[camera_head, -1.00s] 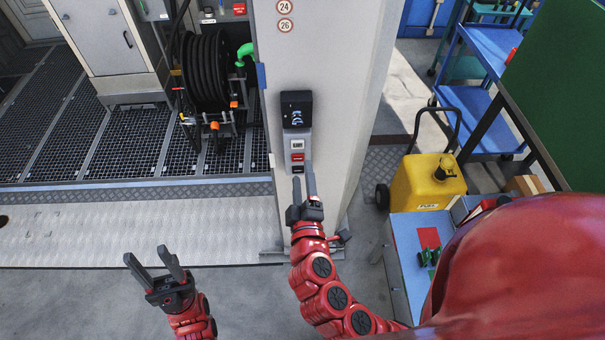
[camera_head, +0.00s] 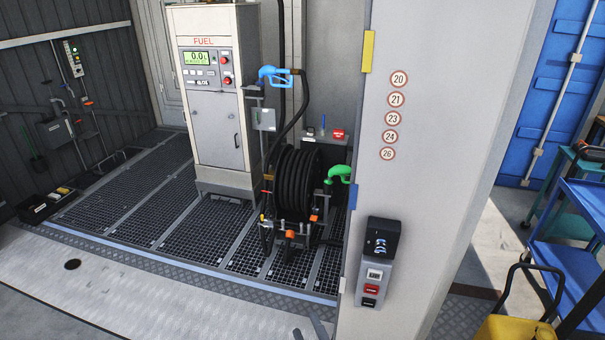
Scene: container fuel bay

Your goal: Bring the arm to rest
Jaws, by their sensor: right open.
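My right gripper (camera_head: 309,333) shows only as two dark fingertips at the bottom edge, left of the grey pillar's foot. The tips stand apart with nothing seen between them, so it is open. The rest of that gripper and its arm are below the picture. My left gripper is out of view. The card reader panel (camera_head: 376,268), with a black reader on top and a red button below, is on the pillar, up and to the right of the fingertips and apart from them.
The grey pillar (camera_head: 440,130) stands right of centre. Behind it are a fuel dispenser (camera_head: 216,105), a black hose reel (camera_head: 298,182) and a green nozzle (camera_head: 340,174) over floor grating. A blue cart (camera_head: 570,270) and a yellow can (camera_head: 515,329) stand at right.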

